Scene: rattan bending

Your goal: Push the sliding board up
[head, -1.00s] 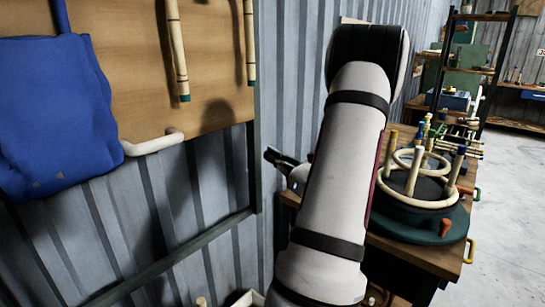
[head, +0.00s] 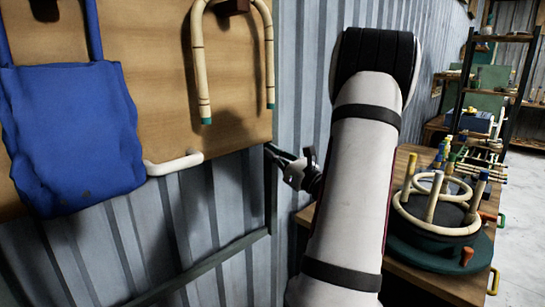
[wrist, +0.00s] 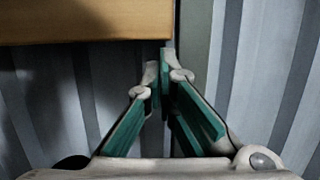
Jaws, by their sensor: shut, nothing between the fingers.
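The sliding board (head: 150,115) is a wooden panel on the corrugated wall at the left of the head view, with a pale handle (head: 174,163) at its lower edge. In the wrist view the board (wrist: 80,22) fills the top left, its lower edge level. My gripper (head: 270,149) is at the board's lower right corner in the head view. In the wrist view my gripper (wrist: 160,62) has its green-padded fingers together and empty, tips just under the board's lower right corner. I cannot tell whether they touch it.
A blue bag (head: 72,135) and a bent rattan piece (head: 203,70) hang on the board's front. A dark metal frame (head: 235,250) runs below and beside the board. A wooden table (head: 430,283) with a round rattan jig (head: 440,215) stands at the right.

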